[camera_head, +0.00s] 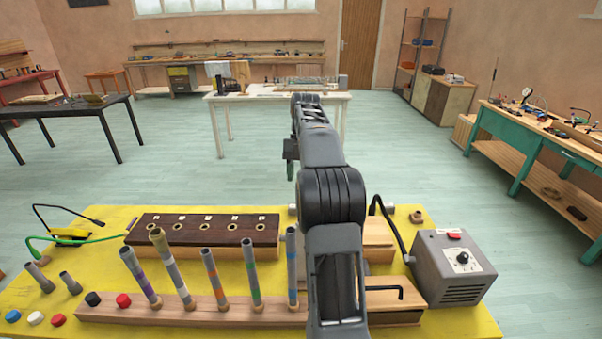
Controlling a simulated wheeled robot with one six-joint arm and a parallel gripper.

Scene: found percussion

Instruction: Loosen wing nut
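I cannot make out a wing nut in this view. A yellow board (466,323) in front carries a wooden rack (190,312) with several upright tubes (250,275) marked with coloured bands. Behind them is a dark bar (205,222) with a row of ringed holes. Wooden blocks (380,238) stand to the right, partly hidden by my arm. My arm reaches up and away over the board. A small dark part at its far end, apparently my gripper (291,158), is mostly hidden behind the arm; its fingers do not show clearly.
A grey box (452,267) with a knob and red switch stands at the board's right. A white table (222,98) stands beyond, a green bench (520,132) right. The floor between is clear.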

